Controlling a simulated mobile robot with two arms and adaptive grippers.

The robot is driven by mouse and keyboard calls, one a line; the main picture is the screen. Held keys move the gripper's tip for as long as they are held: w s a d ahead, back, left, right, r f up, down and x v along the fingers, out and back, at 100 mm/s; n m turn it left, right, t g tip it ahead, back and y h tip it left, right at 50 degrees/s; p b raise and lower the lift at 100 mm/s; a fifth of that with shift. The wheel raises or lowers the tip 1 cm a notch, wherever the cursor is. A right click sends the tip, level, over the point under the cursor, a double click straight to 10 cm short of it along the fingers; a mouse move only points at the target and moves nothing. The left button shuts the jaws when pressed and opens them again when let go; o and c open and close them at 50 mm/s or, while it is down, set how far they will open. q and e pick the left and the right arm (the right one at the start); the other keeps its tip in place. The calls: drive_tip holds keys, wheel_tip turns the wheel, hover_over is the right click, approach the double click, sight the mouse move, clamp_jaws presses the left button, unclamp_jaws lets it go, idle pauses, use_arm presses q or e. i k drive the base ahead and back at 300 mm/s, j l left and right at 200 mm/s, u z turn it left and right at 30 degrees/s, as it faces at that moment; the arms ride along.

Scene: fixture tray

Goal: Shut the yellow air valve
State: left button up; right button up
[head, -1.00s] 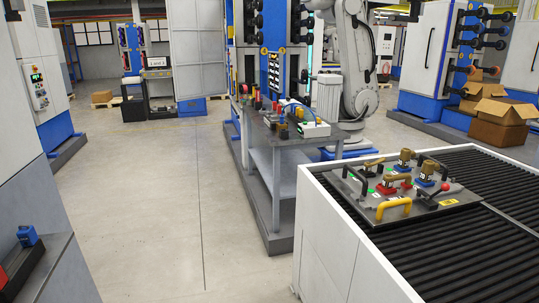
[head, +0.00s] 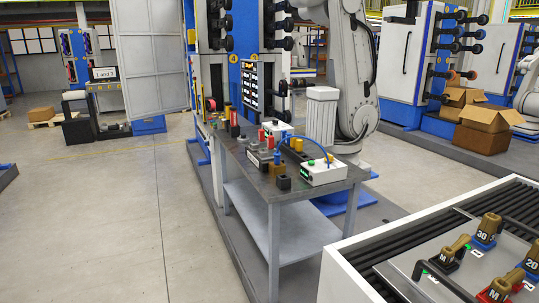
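I cannot pick out a yellow air valve with certainty. Small yellow parts (head: 297,145) stand among the fixtures on the grey workbench (head: 262,190), too small to tell whether one is a valve. A blue hose (head: 312,140) arches beside them, above a white box with a green button (head: 324,173). The picture's edge cuts the tray off. Neither of my grippers is in view.
The tray lies on a white-sided conveyor with black rollers (head: 400,243). A grey robot arm (head: 352,75) stands behind the workbench. Cardboard boxes (head: 488,127) are at the back right. Open floor (head: 100,220) lies to the left.

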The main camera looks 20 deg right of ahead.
sight(331, 157)
drive_tip(key=i+j+z, duration=0.15)
drive_tip(key=i+z, duration=0.3)
drive_tip(key=i, duration=0.2)
drive_tip(key=i+j+z, duration=0.4)
drive_tip(key=i, duration=0.2)
drive_tip(key=i+j+z, duration=0.45)
drive_tip(key=i+j, duration=0.05)
drive_tip(key=i, duration=0.05)
